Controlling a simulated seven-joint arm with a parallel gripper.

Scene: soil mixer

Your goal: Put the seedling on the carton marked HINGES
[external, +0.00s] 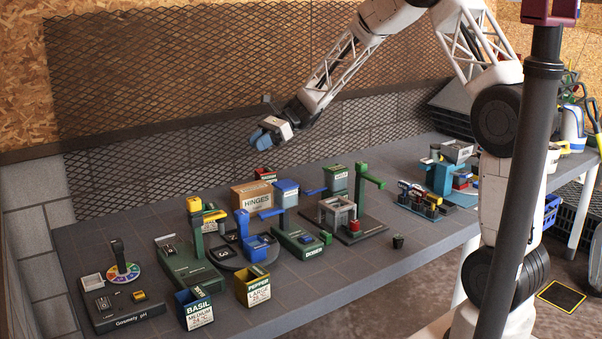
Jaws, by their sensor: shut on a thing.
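The carton marked HINGES (251,203) is a brown box standing near the back middle of the bench, its label facing the camera. My gripper (262,136) is raised in front of the mesh wall, above the carton in the picture; the depth between them is hard to tell. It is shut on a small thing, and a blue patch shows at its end. I cannot make out whether this is the seedling. A small black pot (398,242) stands on the bench at right; I cannot tell what it holds.
A blue-lidded bin (286,195) stands right beside the carton, and a red-topped box (265,174) behind it. Green machines (198,255) stand in front and to the right. BASIL (198,312) and PEPPER (256,290) boxes stand at the front. The bench's back left is clear.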

